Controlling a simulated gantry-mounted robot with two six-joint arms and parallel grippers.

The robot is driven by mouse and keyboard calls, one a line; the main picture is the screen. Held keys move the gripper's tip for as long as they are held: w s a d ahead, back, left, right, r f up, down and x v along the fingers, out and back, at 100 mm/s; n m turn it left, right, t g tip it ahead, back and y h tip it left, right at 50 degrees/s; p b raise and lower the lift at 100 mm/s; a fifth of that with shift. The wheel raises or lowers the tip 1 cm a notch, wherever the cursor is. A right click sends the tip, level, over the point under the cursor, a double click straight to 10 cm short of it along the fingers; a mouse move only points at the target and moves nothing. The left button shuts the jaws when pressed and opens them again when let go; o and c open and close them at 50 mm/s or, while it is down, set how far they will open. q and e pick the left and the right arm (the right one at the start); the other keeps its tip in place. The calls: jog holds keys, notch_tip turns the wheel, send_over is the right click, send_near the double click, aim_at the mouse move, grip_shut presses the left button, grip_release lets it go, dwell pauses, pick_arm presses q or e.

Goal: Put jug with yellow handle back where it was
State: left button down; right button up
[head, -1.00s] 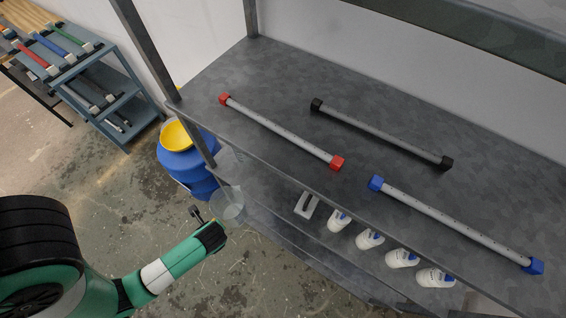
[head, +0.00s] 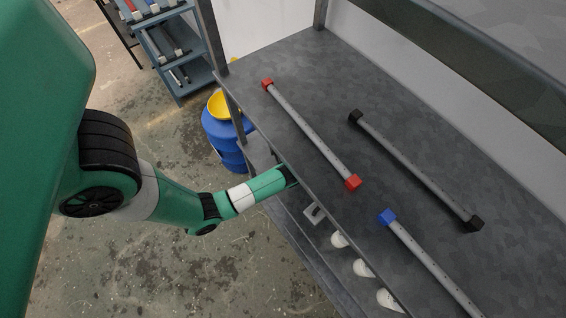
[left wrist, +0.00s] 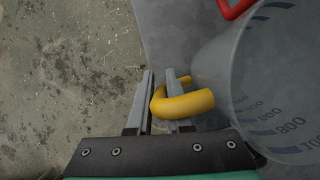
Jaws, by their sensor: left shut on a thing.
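The clear jug with the yellow handle fills the right of the left wrist view, its graduated wall (left wrist: 262,85) showing dark markings. My left gripper (left wrist: 160,75) is shut on its yellow handle (left wrist: 188,104). In the head view my left arm reaches to the front edge of the shelf unit, and its end (head: 290,177) meets the top shelf's edge. The jug and fingertips are hidden there. A red handle (left wrist: 236,9) shows at the top of the left wrist view, just beyond the jug. My right gripper is not in view.
The top shelf (head: 300,60) carries bars with red (head: 310,135), black (head: 415,170) and blue (head: 430,260) ends. White bottles (head: 362,268) and a grey holder (head: 314,213) stand on the lower shelf. A blue barrel (head: 222,135) stands beside the unit.

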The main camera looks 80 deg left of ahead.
pick_arm(q)
jog(key=w+f, duration=0.1)
jog(key=w+a+f+b, duration=0.1)
jog(key=f, duration=0.1)
jog(key=shift+w+a+f, duration=0.15)
jog(key=shift+w+f, duration=0.15)
jog(key=c, duration=1.3)
grip_release()
jog(key=shift+f, duration=0.15)
jog(key=o, duration=0.5)
jog(key=shift+c, duration=0.2)
